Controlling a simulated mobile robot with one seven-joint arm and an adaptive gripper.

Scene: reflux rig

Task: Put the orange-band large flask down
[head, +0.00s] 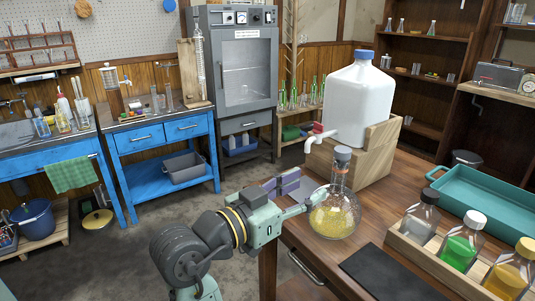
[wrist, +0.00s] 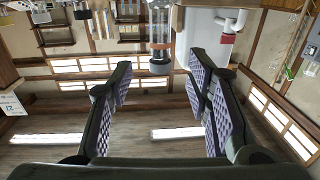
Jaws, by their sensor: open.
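A large round glass flask (head: 335,219) with yellow granules and a grey stopper stands upright on the wooden bench in the head view. In the wrist view my gripper (wrist: 160,88) is spread wide with nothing between the pads. The grey stopper (wrist: 160,65) and clear neck show beyond the fingers there, upside down. In the head view the near finger overlaps the flask's edge; I cannot tell if it touches.
A white carboy (head: 360,100) with a red-handled tap (head: 318,129) sits in a wooden stand (head: 375,155) behind the flask. To the right are a rack of capped bottles (head: 462,240), a black mat (head: 392,274) and a teal tray (head: 490,205). Bare bench lies around the flask's front.

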